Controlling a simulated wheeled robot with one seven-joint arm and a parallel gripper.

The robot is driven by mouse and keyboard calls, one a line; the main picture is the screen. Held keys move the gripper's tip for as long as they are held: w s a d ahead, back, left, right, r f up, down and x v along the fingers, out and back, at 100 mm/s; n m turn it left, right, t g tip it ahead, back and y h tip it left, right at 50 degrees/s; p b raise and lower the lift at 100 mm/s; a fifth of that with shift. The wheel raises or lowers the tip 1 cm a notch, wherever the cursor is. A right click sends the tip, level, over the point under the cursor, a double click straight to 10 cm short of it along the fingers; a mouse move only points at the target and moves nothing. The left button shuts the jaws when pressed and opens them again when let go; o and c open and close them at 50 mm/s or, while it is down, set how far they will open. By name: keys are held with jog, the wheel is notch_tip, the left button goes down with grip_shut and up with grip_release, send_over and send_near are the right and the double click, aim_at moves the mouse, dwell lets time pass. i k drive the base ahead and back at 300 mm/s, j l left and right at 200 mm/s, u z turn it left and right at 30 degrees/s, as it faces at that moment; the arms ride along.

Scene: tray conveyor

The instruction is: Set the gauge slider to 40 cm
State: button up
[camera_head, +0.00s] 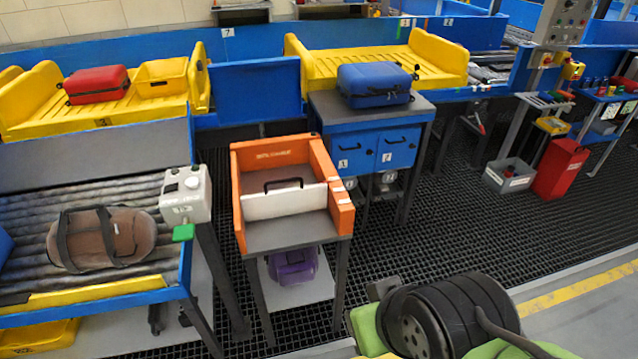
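The gauge is an orange open-topped frame (240,195) on a grey-legged stand in the middle of the picture. A white slider board (285,203) with a dark handle (283,184) stands upright across it, between its side walls, nearer the front than the back wall. Small white marks (340,190) show on the right wall, too small to read, so I cannot tell the slider's setting. A black and green part of my own arm shows at the bottom right, apart from the gauge. My gripper's fingers are not in view.
A purple bag (293,266) lies on the shelf under the gauge. A roller conveyor (85,290) with a brown bag (120,237) and a grey box (186,194) stand left. A blue cabinet (372,112) bearing a blue suitcase (375,84) stands behind right. The right floor is mostly clear.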

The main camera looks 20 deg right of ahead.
aim_at(303, 198)
jog(key=i+j, duration=0.65)
jog(key=i+j+u, duration=0.1)
jog(key=i+j, duration=0.55)
jog(key=j, duration=0.25)
